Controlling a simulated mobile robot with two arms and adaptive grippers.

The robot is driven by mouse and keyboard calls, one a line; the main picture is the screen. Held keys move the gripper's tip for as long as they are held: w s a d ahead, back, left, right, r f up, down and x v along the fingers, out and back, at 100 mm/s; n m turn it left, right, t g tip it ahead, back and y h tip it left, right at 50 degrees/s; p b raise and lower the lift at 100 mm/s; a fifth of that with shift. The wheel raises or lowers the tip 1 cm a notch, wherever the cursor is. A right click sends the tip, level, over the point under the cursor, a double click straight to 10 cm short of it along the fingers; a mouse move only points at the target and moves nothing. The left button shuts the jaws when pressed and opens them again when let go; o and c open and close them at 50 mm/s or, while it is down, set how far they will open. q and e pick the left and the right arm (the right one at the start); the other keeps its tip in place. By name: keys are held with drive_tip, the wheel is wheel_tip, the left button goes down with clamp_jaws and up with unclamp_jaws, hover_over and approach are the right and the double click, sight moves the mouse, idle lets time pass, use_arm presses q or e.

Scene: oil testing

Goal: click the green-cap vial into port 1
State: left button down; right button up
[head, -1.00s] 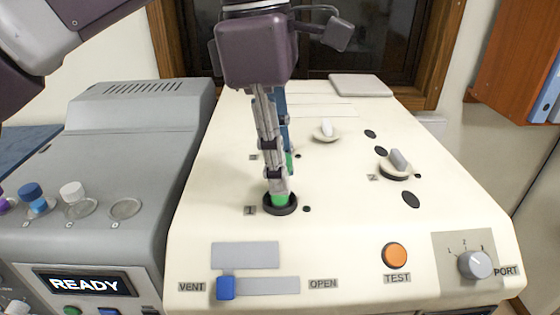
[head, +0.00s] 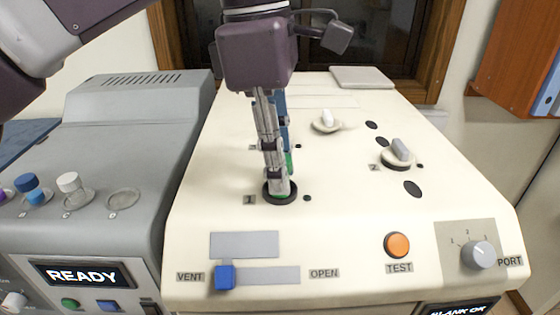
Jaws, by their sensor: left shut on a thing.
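My left gripper (head: 278,180) points down over port 1 (head: 280,201), a black ring beside the label 1 on the cream tester (head: 340,205). It is shut on the green-cap vial (head: 279,195). Only a thin green edge of the cap shows between the fingertips and the ring; the vial body is hidden in the port. Another green part (head: 289,161) with blue above it stands just behind the fingers, partly hidden. My right gripper is not in view.
A blue slider (head: 225,276) sits at the VENT end. An orange TEST button (head: 397,245) and a PORT knob (head: 478,254) are on the front right. The grey machine (head: 110,150) at left holds capped vials and reads READY.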

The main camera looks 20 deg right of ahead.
use_arm(q)
drive_tip(key=shift+f, duration=0.45)
idle(0.5)
drive_tip(key=shift+s+f+b, duration=0.3)
drive_tip(key=shift+f+b, duration=0.15)
drive_tip(key=shift+f, duration=0.1)
idle(0.4)
drive_tip(key=c, duration=1.7)
unclamp_jaws()
drive_tip(key=shift+s+a, duration=0.1)
drive_tip(key=shift+o, duration=0.4)
drive_tip(key=shift+w, duration=0.35)
drive_tip(key=shift+r, duration=0.1)
drive_tip(key=shift+s+r, duration=0.1)
drive_tip(key=shift+r, duration=0.05)
